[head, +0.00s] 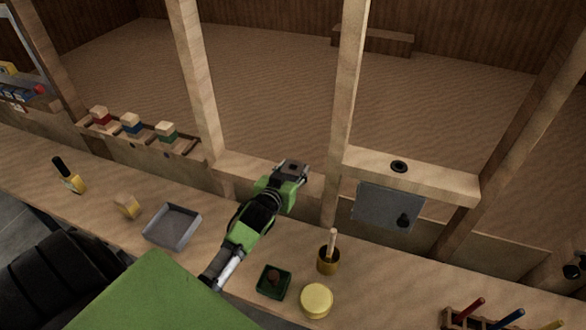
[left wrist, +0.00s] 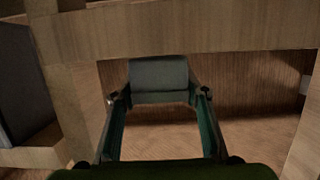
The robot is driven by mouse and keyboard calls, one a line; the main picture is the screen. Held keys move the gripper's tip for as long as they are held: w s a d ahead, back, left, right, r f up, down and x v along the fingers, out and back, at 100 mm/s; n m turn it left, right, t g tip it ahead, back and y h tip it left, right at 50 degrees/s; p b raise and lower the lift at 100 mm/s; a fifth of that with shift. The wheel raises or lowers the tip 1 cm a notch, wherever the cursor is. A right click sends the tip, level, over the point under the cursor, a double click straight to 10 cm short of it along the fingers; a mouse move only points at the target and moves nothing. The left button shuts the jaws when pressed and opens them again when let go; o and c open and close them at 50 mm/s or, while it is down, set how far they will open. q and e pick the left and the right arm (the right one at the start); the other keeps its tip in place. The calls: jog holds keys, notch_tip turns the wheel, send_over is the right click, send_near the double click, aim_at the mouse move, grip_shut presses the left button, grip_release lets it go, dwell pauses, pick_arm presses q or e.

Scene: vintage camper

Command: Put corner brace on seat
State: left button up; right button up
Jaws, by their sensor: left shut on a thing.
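My left gripper (head: 291,174) reaches away from me over the workbench to the low wooden rail (head: 245,168) between two upright posts. It is shut on a dark grey piece, apparently the corner brace (head: 293,167), at its tips. In the left wrist view, the grey brace (left wrist: 158,78) sits between the two fingers (left wrist: 160,104), just below a wooden beam (left wrist: 190,30). I cannot tell whether the brace touches the wood. No part is clearly recognisable as the seat; the rail at the gripper may be it. My right gripper is not in view.
On the bench are a grey tray (head: 172,226), a wooden block (head: 127,206), a green box (head: 274,282), a brush cup (head: 328,260) and a yellow tin (head: 317,300). Posts flank the gripper. A grey panel (head: 388,207) is to its right.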

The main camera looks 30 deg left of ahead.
pick_arm(q)
jog(key=o, duration=1.1)
jog(key=shift+f, duration=0.15)
jog(key=shift+o, duration=1)
jog(key=shift+r, duration=0.2)
jog(key=shift+s, duration=0.3)
jog(key=b+v, duration=0.1)
jog(key=v, duration=1)
jog(key=shift+s+r+b, duration=0.15)
jog(key=shift+s+b, duration=0.05)
jog(key=shift+b, duration=0.2)
